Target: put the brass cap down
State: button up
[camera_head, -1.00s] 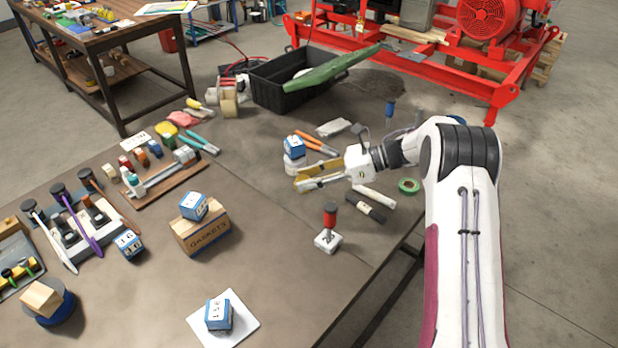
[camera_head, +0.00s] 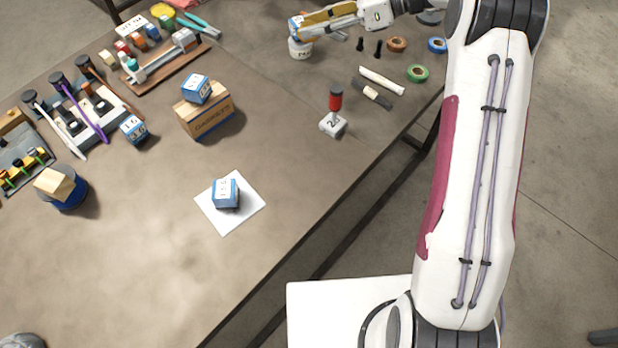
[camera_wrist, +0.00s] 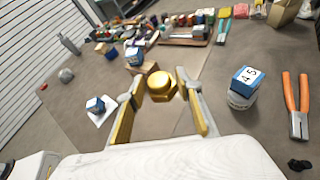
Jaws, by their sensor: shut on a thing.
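In the wrist view the brass cap (camera_wrist: 161,87), gold and faceted with a round top, sits between the two fingers of my gripper (camera_wrist: 160,80). The gripper is shut on it and holds it above the table. In the head view my gripper (camera_head: 318,20) is at the top edge, near a blue numbered block (camera_head: 295,29) on a white jar (camera_head: 300,49). The cap cannot be made out there. In the wrist view that block (camera_wrist: 248,77) and jar (camera_wrist: 240,100) stand to the right, apart from the fingers.
A white sheet (camera_head: 247,216) bears a blue block (camera_head: 225,192). A gaskets box (camera_head: 208,117) has another block on top. Orange-handled pliers (camera_wrist: 298,104) lie right of the jar. The table's front middle is clear.

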jog(key=shift+r, duration=0.75)
jog(key=shift+s, duration=1.25)
jog(key=n+g, duration=0.2)
send_over(315, 181)
notch_tip(315, 181, down, 11)
jog(key=shift+f, duration=0.2)
jog(key=shift+w+f, duration=0.1)
jog(key=shift+f, duration=2.8)
jog(key=shift+f, duration=2.1)
jog(key=shift+f, duration=0.15)
